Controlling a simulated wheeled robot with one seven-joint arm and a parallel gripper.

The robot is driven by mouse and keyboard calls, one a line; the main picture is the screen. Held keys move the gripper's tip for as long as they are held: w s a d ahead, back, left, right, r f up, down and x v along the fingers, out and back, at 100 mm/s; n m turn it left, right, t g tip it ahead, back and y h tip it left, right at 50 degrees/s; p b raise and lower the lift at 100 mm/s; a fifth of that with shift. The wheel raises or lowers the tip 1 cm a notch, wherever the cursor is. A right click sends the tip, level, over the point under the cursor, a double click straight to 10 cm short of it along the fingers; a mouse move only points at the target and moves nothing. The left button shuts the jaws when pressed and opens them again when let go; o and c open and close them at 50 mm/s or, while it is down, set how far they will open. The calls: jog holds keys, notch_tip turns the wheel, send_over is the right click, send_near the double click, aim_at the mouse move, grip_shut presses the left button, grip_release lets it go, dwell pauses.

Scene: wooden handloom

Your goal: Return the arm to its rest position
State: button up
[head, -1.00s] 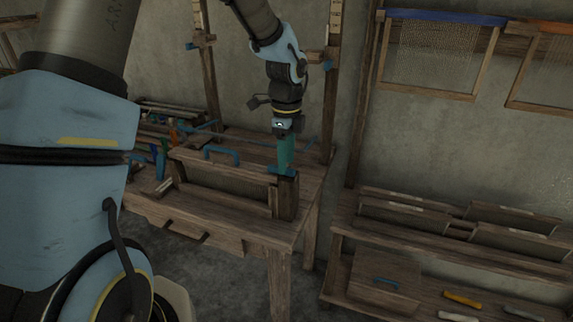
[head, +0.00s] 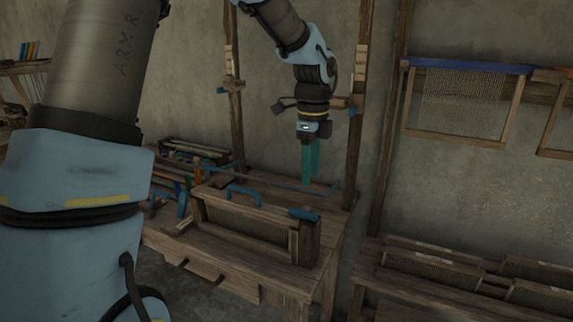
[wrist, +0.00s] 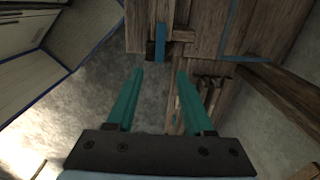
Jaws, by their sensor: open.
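My gripper (head: 311,172) has teal fingers and points straight down above the right side of the wooden loom bench in the head view. In the wrist view my gripper (wrist: 158,80) has its two fingers well apart with nothing between them. Below it in the head view, a blue handle (head: 304,214) sits on top of a short wooden post (head: 305,242); there is a visible gap between fingers and handle. A blue piece, probably that handle, shows beyond the fingertips in the wrist view (wrist: 161,40).
The loom bench (head: 262,279) carries a reed frame with a blue handle (head: 243,193). Loom uprights (head: 357,110) stand close to my gripper. A low rack (head: 432,275) stands at right, and a blue-topped frame (head: 460,72) hangs on the wall. Open air surrounds the fingers.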

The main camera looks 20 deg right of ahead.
jog(key=s+a+f+n, duration=0.2)
jog(key=a+n, duration=0.6)
jog(key=a, duration=0.2)
jog(key=s+a+f+n+t, duration=0.1)
jog(key=a+f+n, duration=0.1)
jog(key=a+n, duration=0.7)
jog(key=s+a+f+n, duration=0.1)
jog(key=s+a+n, duration=0.1)
jog(key=a+n, duration=0.6)
jog(key=a, duration=0.3)
jog(key=shift+s+a+f+n+t, duration=0.3)
jog(key=shift+a+f, duration=0.05)
jog(key=shift+f, duration=0.05)
